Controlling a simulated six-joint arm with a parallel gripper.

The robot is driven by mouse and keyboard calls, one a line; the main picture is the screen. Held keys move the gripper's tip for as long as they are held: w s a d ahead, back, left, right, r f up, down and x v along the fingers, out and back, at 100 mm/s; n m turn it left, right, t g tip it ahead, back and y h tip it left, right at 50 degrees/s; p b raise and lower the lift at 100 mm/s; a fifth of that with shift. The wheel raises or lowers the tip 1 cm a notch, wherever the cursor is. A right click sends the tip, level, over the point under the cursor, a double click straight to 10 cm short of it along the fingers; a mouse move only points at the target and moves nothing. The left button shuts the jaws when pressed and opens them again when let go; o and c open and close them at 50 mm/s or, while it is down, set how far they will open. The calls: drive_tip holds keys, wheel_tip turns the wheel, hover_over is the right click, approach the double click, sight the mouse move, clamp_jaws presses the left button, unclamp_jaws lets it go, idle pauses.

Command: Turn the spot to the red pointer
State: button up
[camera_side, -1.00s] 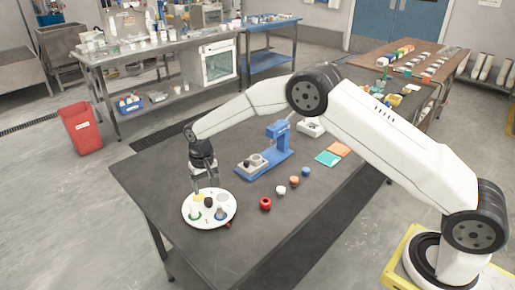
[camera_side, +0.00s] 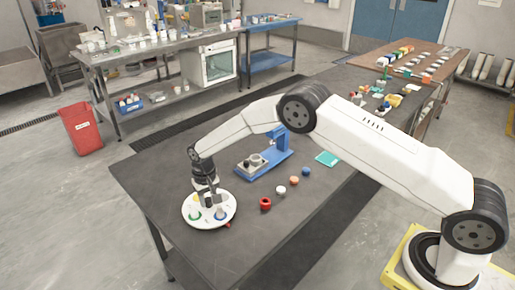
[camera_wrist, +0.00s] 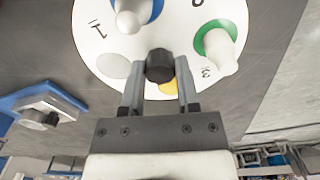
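A round white dial plate (camera_side: 225,202) lies at the table's near left end; numbers are printed on it in the wrist view (camera_wrist: 105,62). A black knob (camera_wrist: 160,66) stands at its middle. Around it are a yellow spot (camera_wrist: 168,88), a grey spot (camera_wrist: 114,66), a white peg on a blue ring (camera_wrist: 128,20) and a white peg on a green ring (camera_wrist: 222,52). My gripper (camera_wrist: 160,72) is down over the plate, one finger on each side of the knob, very close to it. Whether they press on it is unclear. A small red piece (camera_side: 228,225), perhaps the pointer, shows at the plate's edge.
A blue grinder stand (camera_side: 276,155) stands behind the plate. A red ring (camera_side: 265,204), a white piece (camera_side: 281,190), an orange piece (camera_side: 294,181) and a blue piece (camera_side: 305,172) line up to the right. A teal square (camera_side: 327,158) lies farther back. The front table area is clear.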

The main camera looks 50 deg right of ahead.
clamp_jaws()
idle(1.1)
